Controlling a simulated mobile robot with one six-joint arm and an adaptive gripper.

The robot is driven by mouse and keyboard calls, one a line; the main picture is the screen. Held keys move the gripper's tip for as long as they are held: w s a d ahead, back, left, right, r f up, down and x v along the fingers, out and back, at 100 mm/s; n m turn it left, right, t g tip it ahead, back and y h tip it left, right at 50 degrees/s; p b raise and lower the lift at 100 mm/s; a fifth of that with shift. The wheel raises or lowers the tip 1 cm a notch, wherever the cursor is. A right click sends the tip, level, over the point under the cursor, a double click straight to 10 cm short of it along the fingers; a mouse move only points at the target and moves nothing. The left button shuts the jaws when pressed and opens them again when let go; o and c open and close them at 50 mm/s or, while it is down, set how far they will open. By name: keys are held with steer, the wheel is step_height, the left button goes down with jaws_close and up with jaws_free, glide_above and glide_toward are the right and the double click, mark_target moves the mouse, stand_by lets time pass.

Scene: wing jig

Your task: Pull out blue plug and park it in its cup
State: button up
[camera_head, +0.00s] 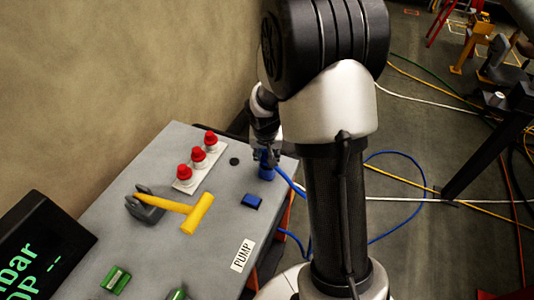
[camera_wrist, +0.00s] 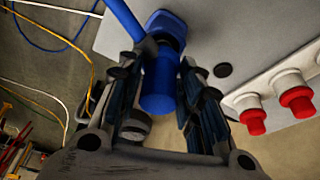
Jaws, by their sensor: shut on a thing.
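The blue plug (camera_head: 266,172) is at the far right part of the grey bench top, with a blue hose running from it to the right. In the wrist view the blue plug (camera_wrist: 159,85) is a cylinder between the fingers, and its hose leaves to the upper left. My gripper (camera_head: 264,154) is shut on it; the fingers also show in the wrist view (camera_wrist: 160,100). A blue block (camera_head: 251,201) sits on the bench just nearer than the plug. A blue piece (camera_wrist: 166,24) shows beyond the plug in the wrist view. I cannot tell whether the plug is seated or lifted.
Several red-topped knobs (camera_head: 197,156) stand on a white strip to the left, near a black disc (camera_head: 234,161). A yellow handle (camera_head: 178,204) lies nearer. A PUMP label (camera_head: 242,255), green parts (camera_head: 116,280) and a dark display (camera_head: 40,250) are in front. Hoses cross the floor.

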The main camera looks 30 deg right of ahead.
steer(key=shift+f+b, duration=1)
steer(key=o, duration=1.1)
steer(key=shift+v, duration=6.05)
